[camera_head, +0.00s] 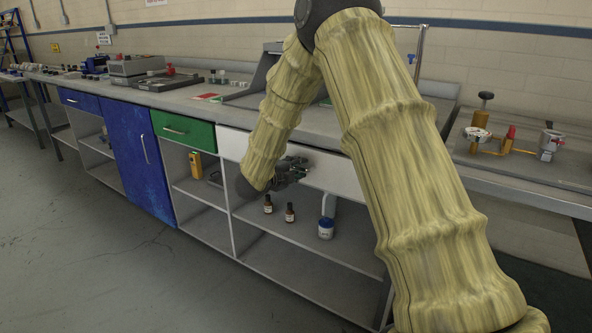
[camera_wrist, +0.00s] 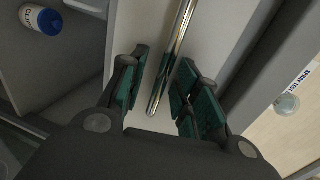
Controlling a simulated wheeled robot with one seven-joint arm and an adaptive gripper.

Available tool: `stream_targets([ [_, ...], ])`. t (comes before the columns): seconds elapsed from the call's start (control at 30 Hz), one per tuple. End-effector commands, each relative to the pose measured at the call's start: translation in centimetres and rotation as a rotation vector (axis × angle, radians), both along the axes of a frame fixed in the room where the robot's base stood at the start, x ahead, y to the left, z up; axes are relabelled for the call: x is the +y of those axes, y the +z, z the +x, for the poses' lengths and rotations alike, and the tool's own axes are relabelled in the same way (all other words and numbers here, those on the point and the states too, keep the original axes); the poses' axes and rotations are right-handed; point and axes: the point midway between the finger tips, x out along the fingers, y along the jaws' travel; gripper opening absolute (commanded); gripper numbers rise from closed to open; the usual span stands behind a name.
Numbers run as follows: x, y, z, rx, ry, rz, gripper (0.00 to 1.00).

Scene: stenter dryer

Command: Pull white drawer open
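The white drawer (camera_head: 335,178) is in the bench front, right of the green drawer, and looks shut. My arm hides part of it. In the wrist view the pale drawer front (camera_wrist: 140,22) lies ahead, with its shiny metal bar handle (camera_wrist: 172,60) running lengthwise between my fingers. My gripper (camera_wrist: 163,62) is open, with teal-padded fingers on both sides of the handle. A gap shows on each side, though the right finger is close to the bar. In the head view my gripper (camera_head: 296,170) is at the drawer front and the handle is hidden.
Below the drawer is an open shelf with two brown bottles (camera_head: 268,204) and a blue-lidded jar (camera_head: 326,228), which also shows in the wrist view (camera_wrist: 42,18). A green drawer (camera_head: 185,130) and blue cabinet door (camera_head: 138,155) are to the left. The floor (camera_head: 110,260) in front is clear.

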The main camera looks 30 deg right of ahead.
Motion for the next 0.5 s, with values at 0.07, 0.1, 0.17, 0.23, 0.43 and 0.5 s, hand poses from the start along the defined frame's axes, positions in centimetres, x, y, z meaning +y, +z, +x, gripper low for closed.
stream_targets([
  [0.07,-0.08,-0.01,0.02,0.000,0.000,0.000,0.32],
  [0.1,-0.08,-0.01,0.02,0.000,0.000,0.000,0.32],
  [0.17,-0.07,-0.01,0.02,0.000,0.000,0.000,0.32],
  [0.23,-0.06,-0.01,0.01,0.000,0.000,0.000,0.32],
  [0.43,-0.03,-0.02,0.02,0.001,0.000,0.000,0.00],
  [0.5,-0.02,-0.03,0.02,0.001,0.000,0.000,0.00],
])
